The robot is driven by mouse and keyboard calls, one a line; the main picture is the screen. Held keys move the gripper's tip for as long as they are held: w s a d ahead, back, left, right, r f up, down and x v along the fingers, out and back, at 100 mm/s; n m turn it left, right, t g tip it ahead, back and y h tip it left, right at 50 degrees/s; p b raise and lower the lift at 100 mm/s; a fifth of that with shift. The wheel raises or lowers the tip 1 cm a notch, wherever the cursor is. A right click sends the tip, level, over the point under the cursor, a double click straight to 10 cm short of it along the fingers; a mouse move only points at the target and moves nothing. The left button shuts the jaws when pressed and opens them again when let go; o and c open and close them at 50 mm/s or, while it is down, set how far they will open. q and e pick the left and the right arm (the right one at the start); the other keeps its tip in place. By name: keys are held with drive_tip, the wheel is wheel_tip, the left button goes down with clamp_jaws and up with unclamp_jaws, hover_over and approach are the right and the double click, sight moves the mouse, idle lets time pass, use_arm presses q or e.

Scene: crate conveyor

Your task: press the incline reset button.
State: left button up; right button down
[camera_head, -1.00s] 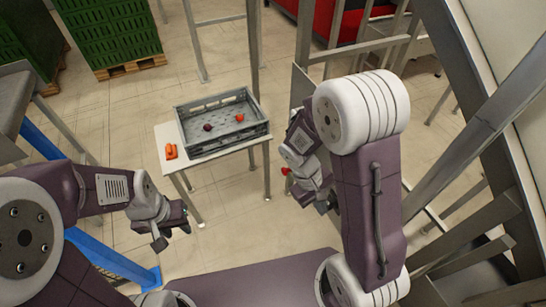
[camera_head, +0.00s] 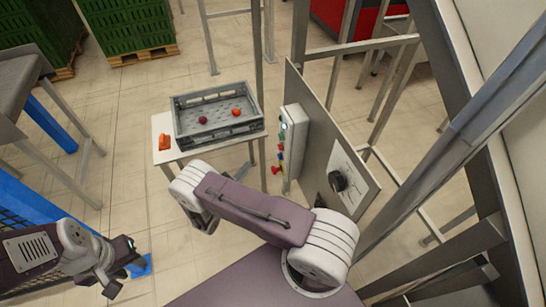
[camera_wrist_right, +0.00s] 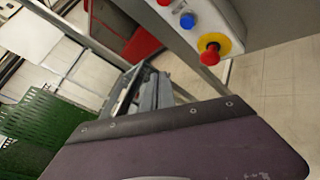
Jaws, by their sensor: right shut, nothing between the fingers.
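The control box (camera_head: 295,140) with several coloured buttons stands beside a grey panel, right of the small table. In the right wrist view the box (camera_wrist_right: 228,14) shows a blue button (camera_wrist_right: 187,20) and a red mushroom button (camera_wrist_right: 210,55) on a yellow ring. I cannot read which button is the incline reset. My right arm bends in front of the box's lower side in the head view; its gripper fingers are hidden there and cannot be made out in the wrist view. My left gripper (camera_head: 128,262) hangs at lower left, away from the box; its jaw opening is unclear.
A grey crate (camera_head: 178,101) with two small round items stands on a small table (camera_head: 160,127), beside an orange object (camera_head: 164,142). Metal posts and the panel (camera_head: 312,150) crowd the right. Green crates (camera_head: 125,25) stand at the back left. Open floor lies left of the table.

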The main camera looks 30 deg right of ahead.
sight(279, 157)
drive_tip(key=shift+d, duration=0.15)
drive_tip(key=s+d+p, duration=0.2)
drive_tip(key=d+p, duration=0.1)
drive_tip(key=d, duration=0.5)
drive_tip(key=shift+d, duration=0.25)
drive_tip(key=shift+s, duration=0.1)
idle(1.8)
drive_tip(key=shift+d+p, duration=0.35)
drive_tip(key=shift+d, duration=0.05)
drive_tip(key=shift+s+d, duration=0.2)
drive_tip(key=shift+d, duration=0.25)
idle(0.5)
drive_tip(key=shift+a, duration=0.1)
drive_tip(key=shift+w+a, duration=0.2)
drive_tip(key=shift+a, duration=0.55)
